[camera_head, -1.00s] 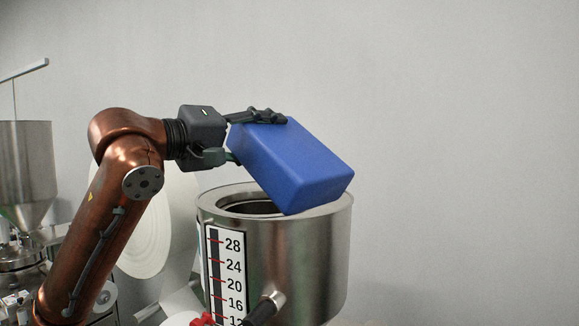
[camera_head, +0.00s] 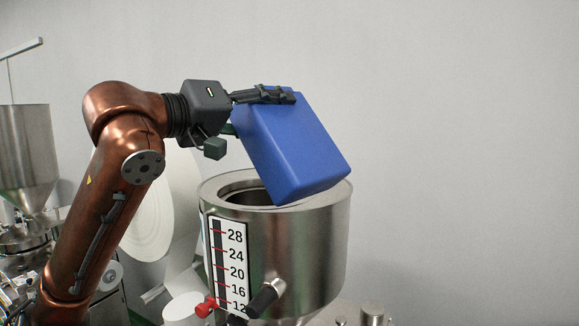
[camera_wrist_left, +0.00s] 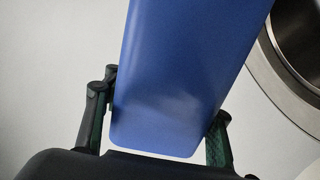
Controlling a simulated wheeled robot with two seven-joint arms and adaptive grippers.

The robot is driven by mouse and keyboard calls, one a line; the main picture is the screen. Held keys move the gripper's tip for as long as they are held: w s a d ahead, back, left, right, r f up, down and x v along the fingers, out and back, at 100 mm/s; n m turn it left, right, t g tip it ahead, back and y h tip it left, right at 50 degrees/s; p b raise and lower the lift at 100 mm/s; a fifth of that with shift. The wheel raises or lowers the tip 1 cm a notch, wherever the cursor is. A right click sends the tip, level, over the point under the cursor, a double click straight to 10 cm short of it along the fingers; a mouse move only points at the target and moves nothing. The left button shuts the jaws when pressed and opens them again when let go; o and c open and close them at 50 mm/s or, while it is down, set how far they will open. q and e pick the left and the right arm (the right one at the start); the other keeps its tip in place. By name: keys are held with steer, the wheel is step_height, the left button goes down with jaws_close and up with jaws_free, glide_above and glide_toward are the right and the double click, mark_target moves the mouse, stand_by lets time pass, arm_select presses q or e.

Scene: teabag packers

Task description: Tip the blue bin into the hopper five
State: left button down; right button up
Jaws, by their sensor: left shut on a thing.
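The blue bin (camera_head: 292,148) is held in the air over the steel hopper (camera_head: 290,240), steeply tilted with its lower end at the hopper's mouth. Its outer face is toward me, so its opening and contents are hidden. My left gripper (camera_head: 258,112) is shut on the bin's upper left end. In the left wrist view the bin (camera_wrist_left: 185,75) lies between the two fingers (camera_wrist_left: 158,125), and the hopper's rim (camera_wrist_left: 283,75) shows at the upper right. The hopper's round opening is partly visible left of the bin. My right gripper is not in view.
A scale (camera_head: 229,265) with numbers runs down the hopper's front. A red knob (camera_head: 206,307) and a black handle (camera_head: 262,300) stick out below. Another steel funnel (camera_head: 27,155) stands at the far left. A white disc (camera_head: 150,215) is behind my arm. The right side is free.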

arm_select(q)
steer(key=s+d+b, duration=0.2)
steer(key=s+d, duration=0.3)
steer(key=s, duration=0.4)
steer(key=s+d+r+b, duration=0.1)
steer(key=s+d, duration=0.3)
steer(key=s, duration=0.4)
steer(key=shift+s+d+b, duration=0.35)
steer(key=shift+b, duration=0.35)
